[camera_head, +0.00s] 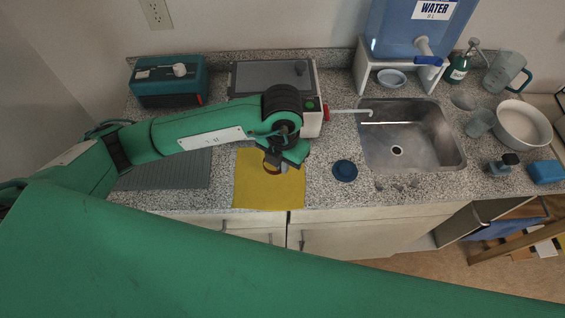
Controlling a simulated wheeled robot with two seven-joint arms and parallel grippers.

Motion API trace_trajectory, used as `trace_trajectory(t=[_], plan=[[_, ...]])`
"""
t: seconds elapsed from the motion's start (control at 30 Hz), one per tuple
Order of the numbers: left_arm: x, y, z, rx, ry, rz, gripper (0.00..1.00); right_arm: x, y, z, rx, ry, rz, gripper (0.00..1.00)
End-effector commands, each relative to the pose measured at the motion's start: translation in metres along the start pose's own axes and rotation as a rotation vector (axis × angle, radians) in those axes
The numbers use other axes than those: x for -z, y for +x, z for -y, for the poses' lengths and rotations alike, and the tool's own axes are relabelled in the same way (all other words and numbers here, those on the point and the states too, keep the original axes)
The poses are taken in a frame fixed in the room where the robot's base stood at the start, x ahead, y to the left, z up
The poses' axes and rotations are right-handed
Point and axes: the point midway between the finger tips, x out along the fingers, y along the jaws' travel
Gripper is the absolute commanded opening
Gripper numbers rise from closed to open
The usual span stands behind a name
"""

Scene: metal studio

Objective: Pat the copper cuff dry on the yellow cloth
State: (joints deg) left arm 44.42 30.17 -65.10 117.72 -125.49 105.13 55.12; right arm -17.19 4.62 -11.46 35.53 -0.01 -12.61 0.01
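The yellow cloth (252,190) lies flat on the granite counter, left of the sink, near the front edge. A small copper-brown ring-like thing, which looks like the copper cuff (266,166), shows on or just above the cloth, partly hidden by my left gripper. My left gripper (276,165) points down over the cloth, with its fingertips at the cuff. Whether the fingers are closed on the cuff is too small and covered to tell. My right gripper is out of view.
A white-sided machine (312,122) stands behind the cloth. A teal box (167,82) and grey ribbed mat (165,178) are at left. A white bowl (523,125) stands far right.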

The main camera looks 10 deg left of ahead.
Motion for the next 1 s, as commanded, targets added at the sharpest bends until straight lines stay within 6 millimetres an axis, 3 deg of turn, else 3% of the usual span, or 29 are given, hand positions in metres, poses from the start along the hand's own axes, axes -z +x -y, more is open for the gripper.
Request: trace_trajectory(t=[0.5,1.0], plan=[[0.0,-0.054,0.0,0.0,0.0,0.001,0.0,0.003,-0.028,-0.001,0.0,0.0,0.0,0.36],[0.0,-0.056,-0.004,-0.001,0.074,0.0,0.0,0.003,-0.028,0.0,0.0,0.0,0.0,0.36]])
